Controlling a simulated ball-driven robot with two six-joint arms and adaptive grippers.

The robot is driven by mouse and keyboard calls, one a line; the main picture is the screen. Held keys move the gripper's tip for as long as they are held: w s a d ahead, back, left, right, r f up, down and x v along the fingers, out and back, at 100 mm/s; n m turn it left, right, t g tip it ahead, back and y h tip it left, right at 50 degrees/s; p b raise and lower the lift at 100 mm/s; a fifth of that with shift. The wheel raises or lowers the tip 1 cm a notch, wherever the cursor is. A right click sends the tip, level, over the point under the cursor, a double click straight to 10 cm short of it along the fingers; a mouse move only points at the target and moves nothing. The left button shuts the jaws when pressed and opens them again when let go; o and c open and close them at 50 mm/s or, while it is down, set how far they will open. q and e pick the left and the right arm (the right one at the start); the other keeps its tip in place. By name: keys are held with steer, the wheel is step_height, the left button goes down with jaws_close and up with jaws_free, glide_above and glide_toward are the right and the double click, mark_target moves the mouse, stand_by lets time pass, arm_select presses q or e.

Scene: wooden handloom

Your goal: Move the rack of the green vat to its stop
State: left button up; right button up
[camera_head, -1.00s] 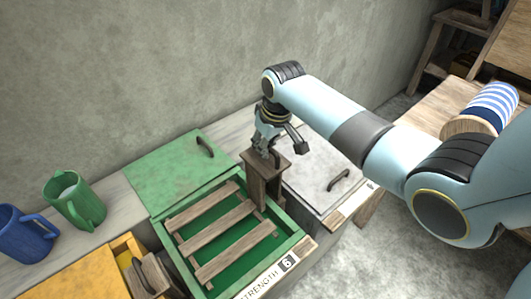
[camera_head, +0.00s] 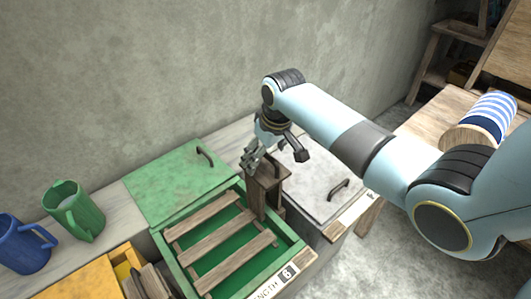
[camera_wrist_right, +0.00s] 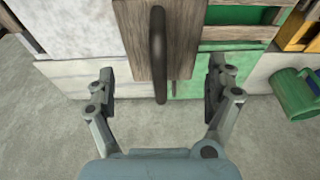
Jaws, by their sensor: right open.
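The green vat (camera_head: 176,262) stands open in the head view. Its slatted wooden rack (camera_head: 215,238) lies inside over green liquid. A wooden upright (camera_head: 271,199) rises from the rack's right end, and it fills the upper middle of the right wrist view (camera_wrist_right: 184,40). A dark bar handle (camera_wrist_right: 158,60) runs along the upright. My right gripper (camera_head: 274,158) is at the upright's top. Its open fingers (camera_wrist_right: 160,78) stand on either side of the handle in the wrist view, with gaps on both sides. My left gripper is not in view.
A green lid (camera_head: 180,180) lies behind the vat, and a pale lid (camera_head: 318,185) lies right of it. A green mug (camera_head: 75,210) and a blue mug (camera_head: 24,245) stand at left. A yellow vat (camera_head: 75,285) is at front left. A wall rises behind.

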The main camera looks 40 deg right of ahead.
steer(key=shift+o, duration=0.3)
steer(key=shift+w+r+v, duration=0.1)
steer(key=shift+w+v, duration=0.15)
steer(key=shift+v, duration=0.9)
steer(key=shift+w+r+v, duration=0.1)
steer(key=shift+w+v, duration=0.2)
steer(key=shift+v, duration=0.8)
steer(key=shift+w+v, duration=0.25)
steer(key=shift+v, duration=0.9)
